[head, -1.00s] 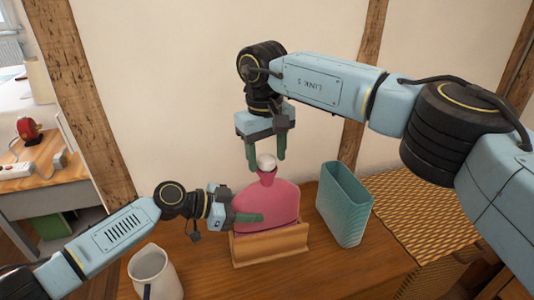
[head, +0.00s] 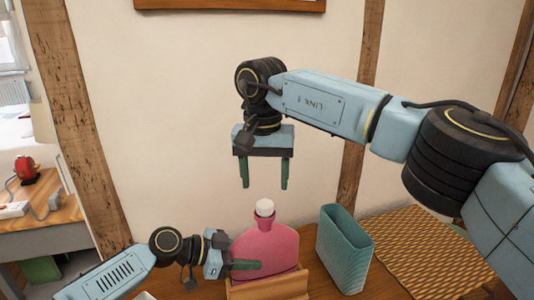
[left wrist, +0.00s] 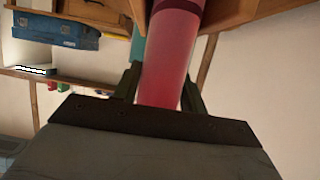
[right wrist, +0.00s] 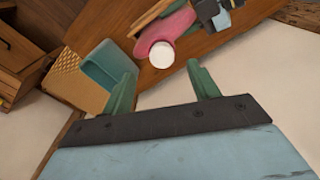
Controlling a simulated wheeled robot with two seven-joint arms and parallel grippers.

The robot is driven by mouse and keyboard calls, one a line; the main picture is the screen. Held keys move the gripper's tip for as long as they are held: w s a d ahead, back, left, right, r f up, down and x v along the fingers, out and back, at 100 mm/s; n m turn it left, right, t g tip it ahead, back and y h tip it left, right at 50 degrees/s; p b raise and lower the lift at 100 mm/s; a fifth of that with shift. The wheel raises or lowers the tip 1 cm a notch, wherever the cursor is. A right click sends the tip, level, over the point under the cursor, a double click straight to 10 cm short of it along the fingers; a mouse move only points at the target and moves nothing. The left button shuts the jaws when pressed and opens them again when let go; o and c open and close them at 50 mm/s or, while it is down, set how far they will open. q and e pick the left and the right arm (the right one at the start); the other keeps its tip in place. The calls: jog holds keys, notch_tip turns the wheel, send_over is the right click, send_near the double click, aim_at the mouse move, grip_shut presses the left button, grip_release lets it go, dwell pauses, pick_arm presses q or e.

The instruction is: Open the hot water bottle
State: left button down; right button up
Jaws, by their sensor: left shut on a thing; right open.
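The pink hot water bottle (head: 266,246) stands upright in a wooden holder (head: 268,289), its white cap (head: 264,207) on top of the neck. In the right wrist view the cap (right wrist: 161,55) shows end-on, beyond the fingertips. My left gripper (head: 246,265) is shut on the bottle's side; the bottle (left wrist: 168,60) also fills the space between the fingers in the left wrist view. My right gripper (head: 264,186) is open and empty, pointing down above the cap, with a gap between them.
A teal ribbed bin (head: 343,250) stands right of the bottle, near a woven mat (head: 425,245). A side table with a red object (head: 27,168) is at the far left. The wall is behind, with clear air around my right gripper.

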aim_at(265, 204)
jog(key=m, duration=0.3)
jog(key=shift+r+m, duration=0.35)
jog(key=shift+m, duration=0.05)
jog(key=m, duration=0.2)
jog(key=r+m, duration=0.1)
jog(key=m, duration=0.2)
jog(key=shift+s, duration=0.2)
jog(key=m, duration=0.4)
jog(key=shift+d+r, duration=0.1)
jog(key=shift+r, duration=0.25)
jog(key=f+m, duration=0.2)
jog(key=m, duration=0.4)
jog(key=f+m, duration=0.3)
jog(key=m, duration=0.3)
jog(key=f+m+t, duration=0.1)
jog(key=f+m, duration=0.2)
jog(key=m, duration=0.4)
jog(key=shift+w+f+y, duration=0.15)
jog(key=shift+w+y, duration=0.15)
jog(key=shift+w, duration=0.1)
